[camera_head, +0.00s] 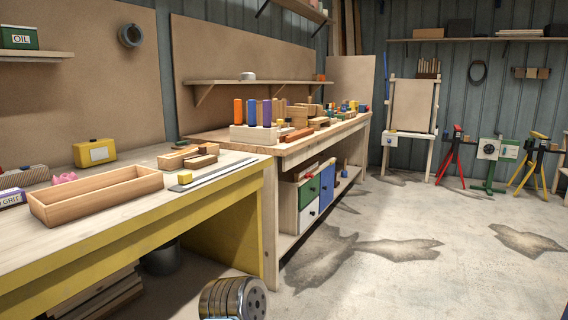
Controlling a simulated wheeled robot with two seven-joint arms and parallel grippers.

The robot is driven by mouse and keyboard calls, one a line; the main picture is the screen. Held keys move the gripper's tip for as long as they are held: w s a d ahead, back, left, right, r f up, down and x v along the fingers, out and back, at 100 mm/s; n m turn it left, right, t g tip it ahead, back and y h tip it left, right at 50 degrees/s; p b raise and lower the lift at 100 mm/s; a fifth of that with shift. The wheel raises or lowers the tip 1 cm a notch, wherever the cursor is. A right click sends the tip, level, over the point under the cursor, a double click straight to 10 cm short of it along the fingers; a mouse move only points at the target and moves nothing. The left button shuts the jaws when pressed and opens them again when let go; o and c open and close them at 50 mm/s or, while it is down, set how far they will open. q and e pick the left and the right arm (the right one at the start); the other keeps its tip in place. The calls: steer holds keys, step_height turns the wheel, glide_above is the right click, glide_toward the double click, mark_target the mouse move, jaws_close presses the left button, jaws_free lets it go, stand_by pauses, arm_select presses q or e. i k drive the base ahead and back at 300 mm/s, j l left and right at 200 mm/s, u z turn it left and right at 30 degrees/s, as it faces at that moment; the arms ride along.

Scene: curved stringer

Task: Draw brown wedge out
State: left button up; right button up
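No brown wedge can be told for sure at this distance. A small dark brown piece (199,161) lies against a light wooden block (178,160) on the near yellow bench. A reddish-brown block (297,135) lies on the far bench, beside a pale rack (252,134) of coloured upright pegs. Both are too small to tell their shape. Neither gripper is in view. A metal, ribbed cylindrical part at the bottom edge looks like a piece of my own arm.
The yellow bench (215,195) runs along the left, with an open wooden tray (95,194), a metal ruler (213,174) and a yellow box (95,152). The far bench (322,144) is crowded with blocks. Drawers (308,200) sit below. Stained floor to the right is free; stands (489,155) are at the back.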

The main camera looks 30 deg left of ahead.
mark_target(202, 149)
steer(key=i+l+u, duration=0.1)
steer(key=i+u, duration=0.3)
steer(key=i, duration=0.2)
steer(key=i+l+u, duration=0.4)
steer(key=i, duration=0.15)
steer(key=i+l+u, duration=0.4)
steer(key=i+j, duration=0.05)
steer(key=i, duration=0.05)
